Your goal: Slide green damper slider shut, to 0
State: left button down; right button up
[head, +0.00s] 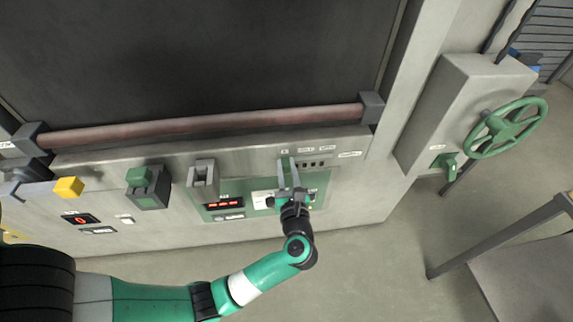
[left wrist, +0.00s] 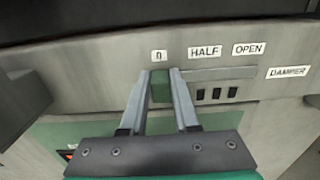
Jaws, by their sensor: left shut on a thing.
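The green damper slider (left wrist: 160,86) sits between the fingers of my left gripper (left wrist: 161,88) in the left wrist view, directly below the "0" label (left wrist: 159,55). The slot (left wrist: 222,74) runs to its right, under the "HALF" (left wrist: 204,52) and "OPEN" (left wrist: 249,49) labels. In the head view my left gripper (head: 289,172) reaches up to the panel and is shut on the slider. The slider is mostly hidden there. My right gripper does not show.
Several small dark switches (left wrist: 216,94) lie just under the slot, beside the right finger. A long horizontal bar (head: 205,123) crosses above the panel. A grey block handle (head: 203,176) and a green-topped block (head: 147,184) stick out to the left. A green handwheel (head: 506,127) is at right.

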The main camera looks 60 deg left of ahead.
pick_arm(q)
jog(key=c, duration=0.6)
grip_release()
jog(key=shift+s+a, duration=0.1)
jog(key=shift+s, duration=0.15)
jog(key=shift+c, duration=0.2)
jog(key=shift+w, duration=0.1)
jog(key=shift+d, duration=0.5)
jog(key=p+v, duration=0.1)
jog(key=v, duration=0.9)
jog(key=shift+s+d, duration=0.3)
jog(key=shift+s, duration=0.05)
jog(key=shift+a, duration=0.1)
